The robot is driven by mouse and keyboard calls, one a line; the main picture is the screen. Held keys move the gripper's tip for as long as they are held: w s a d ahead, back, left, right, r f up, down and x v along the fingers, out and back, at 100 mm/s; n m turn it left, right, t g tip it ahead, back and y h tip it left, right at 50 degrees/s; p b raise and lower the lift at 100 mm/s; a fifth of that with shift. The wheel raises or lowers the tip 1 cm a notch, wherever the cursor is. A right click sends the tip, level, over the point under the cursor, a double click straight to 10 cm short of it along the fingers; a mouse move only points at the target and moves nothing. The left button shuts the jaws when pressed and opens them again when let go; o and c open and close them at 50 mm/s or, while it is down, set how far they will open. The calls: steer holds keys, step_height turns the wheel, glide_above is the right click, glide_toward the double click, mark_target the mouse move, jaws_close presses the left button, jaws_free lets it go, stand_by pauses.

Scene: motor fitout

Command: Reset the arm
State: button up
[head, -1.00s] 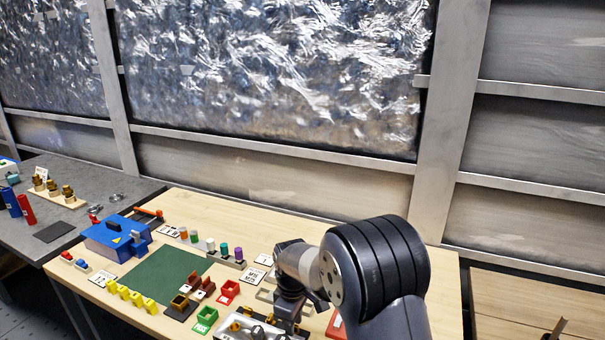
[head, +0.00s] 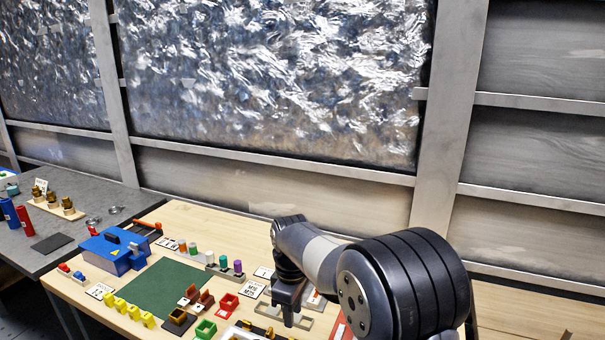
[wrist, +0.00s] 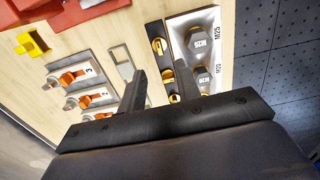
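My gripper (head: 288,318) hangs from the folded arm over the right part of the wooden workbench, fingers pointing down. In the wrist view my gripper (wrist: 160,78) has its two dark fingers apart with nothing between them. Below and beside the fingers are a white tray (wrist: 209,20) with large bolts marked M25 and M20, and a dark strip with brass-coloured parts (wrist: 157,45). The gripper appears apart from them. My arm hides part of the bench in the head view.
A green mat (head: 160,288), blue box (head: 112,252), yellow blocks (head: 135,313), red bin (head: 228,303) and green bin (head: 206,328) stand left of the gripper. Orange-lever switches (wrist: 75,77) show in the wrist view. A grey table (head: 80,205) adjoins at left.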

mark_target(293, 339)
step_height(293, 339, down, 9)
steer(key=shift+r+p, duration=0.1)
steer(key=shift+p, duration=0.2)
steer(key=m+p, duration=0.1)
steer(key=m, duration=0.3)
steer(key=shift+w+m, duration=0.1)
steer(key=shift+m, duration=0.2)
steer(key=m+p, duration=0.1)
steer(key=m, duration=0.3)
steer(key=shift+m+p, duration=0.3)
steer(key=m+p, duration=0.2)
steer(key=m, duration=0.2)
steer(key=shift+m, duration=0.4)
steer(key=m+p, duration=0.3)
steer(key=m, duration=0.1)
steer(key=shift+r+b, duration=0.35)
steer(key=shift+r, duration=0.6)
